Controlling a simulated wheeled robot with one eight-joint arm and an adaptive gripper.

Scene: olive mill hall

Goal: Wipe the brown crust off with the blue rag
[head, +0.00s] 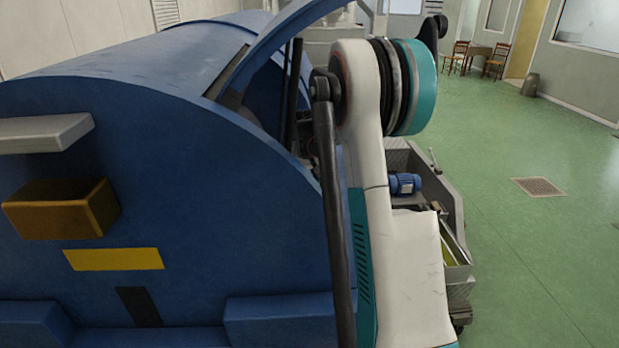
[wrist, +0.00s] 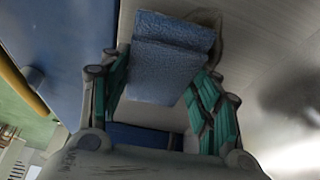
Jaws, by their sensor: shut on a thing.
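The blue rag (wrist: 172,50) is a folded, textured pad in the wrist view. My gripper (wrist: 160,75) is shut on it, with a teal-padded finger at either side. The rag lies over or just in front of a grey metal surface (wrist: 265,55). A dull brownish patch (wrist: 217,20), which looks like the brown crust, shows past the rag's upper right edge. The rag hides part of that patch, and I cannot tell whether the rag touches it. In the head view my gripper, the rag and the patch are hidden behind my arm and the machine.
A large blue machine (head: 190,190) with a curved hood fills the left of the head view. A small blue motor (head: 405,183) stands behind my arm. Green floor (head: 530,240) is open at right.

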